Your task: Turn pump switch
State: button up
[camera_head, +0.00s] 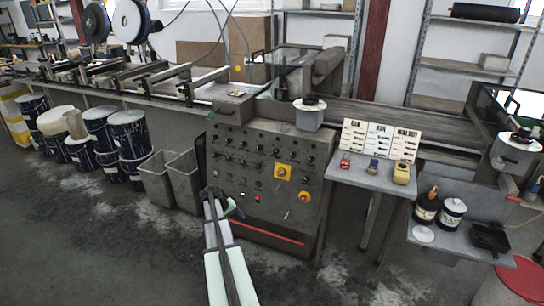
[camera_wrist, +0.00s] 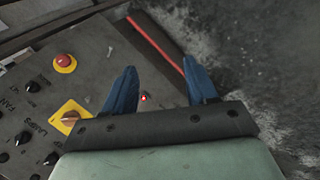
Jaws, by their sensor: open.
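The grey control panel (camera_head: 262,165) carries rows of black knobs, a yellow plate with a rotary switch (camera_head: 283,172) and a red stop button (camera_head: 304,197). In the wrist view the rotary switch on yellow (camera_wrist: 71,117) is left of my gripper, and the red button (camera_wrist: 64,63) is at upper left. A lit red lamp (camera_wrist: 145,98) shows between my fingers. My gripper (camera_wrist: 161,72) is open and empty, its blue fingers apart. In the head view my gripper (camera_head: 222,198) is before the panel's lower left. I cannot read a pump label; FAN and LAMPS labels show.
Two grey bins (camera_head: 170,178) and dark paint drums (camera_head: 102,135) stand left of the panel. A small table (camera_head: 365,178) with signs and small items is to the right. A conveyor (camera_head: 390,115) runs behind. The floor in front is clear.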

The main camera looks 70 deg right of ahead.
jog(key=w+d+r+g+h, duration=0.2)
jog(key=d+r+h, duration=0.1)
jog(key=d+r, duration=0.55)
jog(key=w+d+r+g+h, duration=0.15)
jog(key=d+r, duration=0.35)
jog(key=d, duration=0.7)
jog(key=n+g+h, duration=0.1)
jog(key=n+h, duration=0.1)
jog(key=h, duration=0.2)
send_near(274, 152)
jog(key=x, duration=0.9)
jog(key=shift+w, duration=0.1)
jog(key=c, duration=1)
